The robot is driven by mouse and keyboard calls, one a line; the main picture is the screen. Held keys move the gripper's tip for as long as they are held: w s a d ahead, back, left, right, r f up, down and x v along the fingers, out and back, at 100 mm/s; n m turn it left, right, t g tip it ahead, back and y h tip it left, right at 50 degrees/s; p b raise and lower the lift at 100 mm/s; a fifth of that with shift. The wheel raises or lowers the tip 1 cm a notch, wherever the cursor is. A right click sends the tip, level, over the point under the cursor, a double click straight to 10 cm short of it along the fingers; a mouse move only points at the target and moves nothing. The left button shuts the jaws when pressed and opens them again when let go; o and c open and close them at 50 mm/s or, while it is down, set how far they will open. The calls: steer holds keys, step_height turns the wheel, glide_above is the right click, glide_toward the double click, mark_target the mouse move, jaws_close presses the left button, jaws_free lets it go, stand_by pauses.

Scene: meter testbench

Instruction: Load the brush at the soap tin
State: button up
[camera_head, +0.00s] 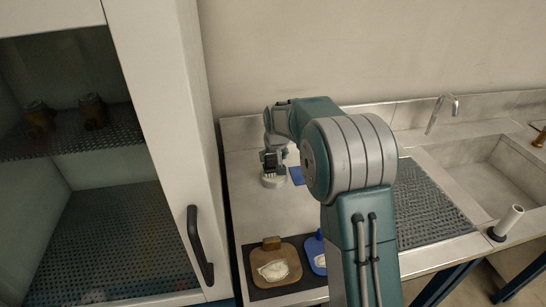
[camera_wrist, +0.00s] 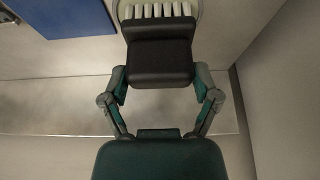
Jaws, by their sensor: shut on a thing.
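My gripper (camera_wrist: 160,78) is shut on the black block-shaped handle of a brush (camera_wrist: 160,62). A row of pale bristles shows at the handle's far end in the wrist view. A round, pale soap tin (camera_head: 275,181) stands on the bench below my gripper (camera_head: 270,158) in the head view. Its pale rim (camera_wrist: 118,8) curves around the bristles in the wrist view. The bristles are over or in the tin; I cannot tell whether they touch the soap. The tin's inside is mostly hidden.
A blue flat thing (camera_head: 297,175) lies right of the tin. A brown board (camera_head: 292,254) and a blue one (camera_head: 309,245) with white cloth-like pieces lie on a dark mat in front. An open cabinet (camera_head: 160,120) stands left. A sink (camera_head: 490,165) is at right.

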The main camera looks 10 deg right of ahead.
steer(key=shift+r, duration=3.5)
